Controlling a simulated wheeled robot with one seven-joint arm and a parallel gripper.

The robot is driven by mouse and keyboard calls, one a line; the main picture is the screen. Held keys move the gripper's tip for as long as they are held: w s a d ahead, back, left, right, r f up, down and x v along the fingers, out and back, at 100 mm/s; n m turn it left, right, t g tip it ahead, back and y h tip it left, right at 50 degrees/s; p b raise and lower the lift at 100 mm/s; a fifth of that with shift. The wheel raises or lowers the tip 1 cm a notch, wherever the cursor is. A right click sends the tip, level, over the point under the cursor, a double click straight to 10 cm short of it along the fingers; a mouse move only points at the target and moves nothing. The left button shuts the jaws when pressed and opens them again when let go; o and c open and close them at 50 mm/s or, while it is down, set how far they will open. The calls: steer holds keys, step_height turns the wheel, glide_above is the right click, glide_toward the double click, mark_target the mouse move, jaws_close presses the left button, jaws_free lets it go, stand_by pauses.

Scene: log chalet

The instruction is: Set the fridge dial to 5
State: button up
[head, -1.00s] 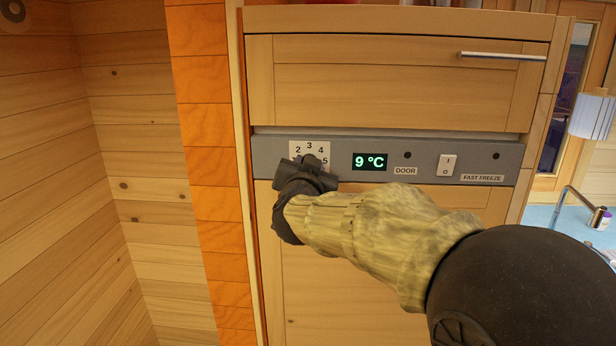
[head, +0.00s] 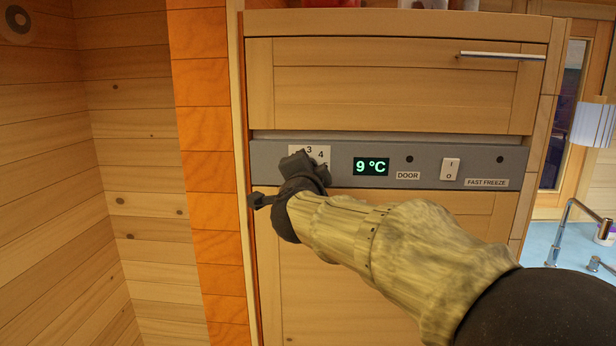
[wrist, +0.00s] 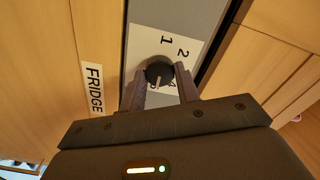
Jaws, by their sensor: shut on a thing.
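The fridge dial (wrist: 158,73) is a round dark knob with a light pointer line, on a white number plate (wrist: 168,47). In the wrist view the pointer points down, away from the 1, toward partly covered digits; I cannot read exactly which number it meets. My gripper (wrist: 161,88) is shut on the dial, one finger on each side. In the head view my gripper (head: 302,164) covers the dial and much of the plate (head: 322,151); only the 3 and 4 read clearly. The green display (head: 371,166) reads 9 °C.
The grey control panel (head: 431,154) also carries a DOOR label (head: 408,176), a white rocker switch (head: 450,170) and a FAST FREEZE label (head: 486,182). A FRIDGE label (wrist: 95,88) sits beside the dial. An orange-tiled strip (head: 208,130) stands close on the left.

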stand_by(0.3)
steer(key=o, duration=1)
steer(key=shift+s, duration=0.1)
steer(key=s+b, duration=0.1)
steer(key=s, duration=1)
steer(key=s+b, duration=0.1)
steer(key=s, duration=0.5)
steer(key=shift+s+a+b, duration=0.1)
steer(key=shift+a+b, duration=0.2)
steer(key=shift+b, duration=0.05)
